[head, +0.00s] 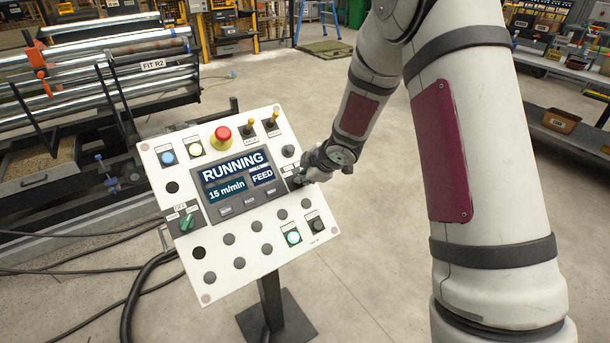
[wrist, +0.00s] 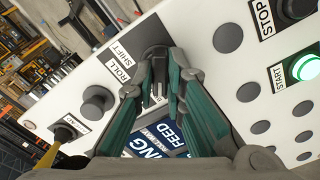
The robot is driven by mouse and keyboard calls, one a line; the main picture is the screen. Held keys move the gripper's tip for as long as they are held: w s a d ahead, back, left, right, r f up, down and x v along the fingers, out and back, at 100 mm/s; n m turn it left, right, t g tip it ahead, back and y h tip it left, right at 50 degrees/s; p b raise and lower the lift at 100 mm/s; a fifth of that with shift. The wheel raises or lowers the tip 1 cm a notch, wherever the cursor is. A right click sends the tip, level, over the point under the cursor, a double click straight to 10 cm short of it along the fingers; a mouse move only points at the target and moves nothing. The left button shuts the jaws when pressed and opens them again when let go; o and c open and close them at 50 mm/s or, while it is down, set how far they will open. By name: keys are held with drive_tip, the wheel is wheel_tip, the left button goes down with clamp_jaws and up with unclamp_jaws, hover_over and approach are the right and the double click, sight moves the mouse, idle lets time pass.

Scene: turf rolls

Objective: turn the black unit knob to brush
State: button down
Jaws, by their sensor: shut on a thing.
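The black unit knob (wrist: 157,72) sits at the right edge of the tilted white control panel (head: 219,278). My gripper (wrist: 158,84) is shut on the knob, with a green-sided finger on either side of it. Which label the knob points to is unclear. In the head view my gripper (head: 300,179) covers most of the knob. The panel display (head: 236,181) reads RUNNING, 15 m/min and FEED.
Near the knob are a lit green START button (wrist: 306,67), a black STOP button (wrist: 298,8) and a toggle (wrist: 62,134). A red emergency button (head: 221,137) and a green selector (head: 187,222) are farther left. Roller machinery (head: 100,65) stands behind; cables cross the floor.

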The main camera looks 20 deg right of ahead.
drive_tip(key=m+p, duration=0.1)
drive_tip(key=m, duration=0.1)
drive_tip(key=shift+s+m+p, duration=0.1)
drive_tip(key=shift+m+p, duration=0.2)
drive_tip(key=shift+m, duration=0.1)
drive_tip(key=shift+m+p, duration=0.55)
drive_tip(key=shift+m, duration=1.45)
drive_tip(key=c, duration=1.6)
unclamp_jaws()
drive_tip(key=shift+c, duration=0.2)
drive_tip(key=v, duration=1.1)
drive_tip(key=shift+s+r, duration=0.2)
drive_tip(key=shift+r, duration=0.2)
drive_tip(key=shift+d, duration=0.1)
